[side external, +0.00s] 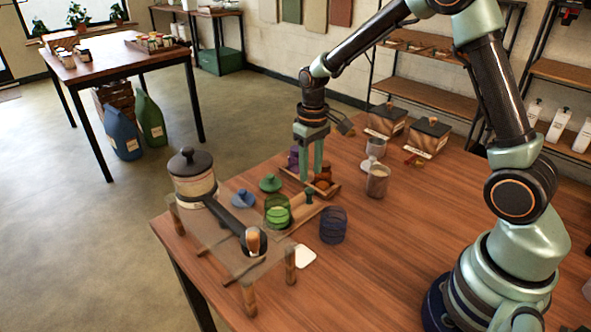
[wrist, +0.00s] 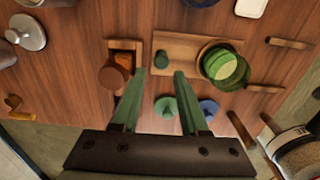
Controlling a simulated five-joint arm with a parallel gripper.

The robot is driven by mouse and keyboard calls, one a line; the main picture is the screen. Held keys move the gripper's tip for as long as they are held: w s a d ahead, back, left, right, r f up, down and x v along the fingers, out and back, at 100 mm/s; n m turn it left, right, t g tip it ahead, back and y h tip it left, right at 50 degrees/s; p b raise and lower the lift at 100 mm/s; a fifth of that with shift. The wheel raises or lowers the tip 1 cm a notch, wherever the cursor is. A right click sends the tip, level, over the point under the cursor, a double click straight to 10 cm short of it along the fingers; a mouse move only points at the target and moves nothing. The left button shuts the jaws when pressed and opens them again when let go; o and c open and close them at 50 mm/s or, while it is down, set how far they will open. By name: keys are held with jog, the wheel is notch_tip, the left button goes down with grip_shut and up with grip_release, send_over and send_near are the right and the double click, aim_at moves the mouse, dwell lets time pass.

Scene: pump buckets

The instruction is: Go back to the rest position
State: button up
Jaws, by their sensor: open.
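My gripper (side external: 311,178) is open, pointing down near the far side of the table, close to a small wooden tray (side external: 333,190) with an orange-brown item (side external: 323,173) and a purple one (side external: 293,158). A green glass jar (side external: 278,212) stands on a wooden board, also seen in the wrist view (wrist: 225,66). A green lid (side external: 271,184) and a blue lid (side external: 242,199) lie nearby. A dark blue jar (side external: 333,226) stands right of the green one.
A grey cup (side external: 377,182) and brown boxes (side external: 428,137) stand farther right. The table's middle right is mostly clear.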

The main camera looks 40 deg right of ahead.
jog(key=shift+r, duration=0.5)
jog(key=shift+r, duration=0.1)
jog(key=s+a+r+t, duration=0.3)
jog(key=s+r+t, duration=0.2)
jog(key=s+r, duration=0.9)
jog(key=shift+s+r+t, duration=0.25)
jog(key=shift+r+t, duration=0.05)
jog(key=shift+r, duration=0.35)
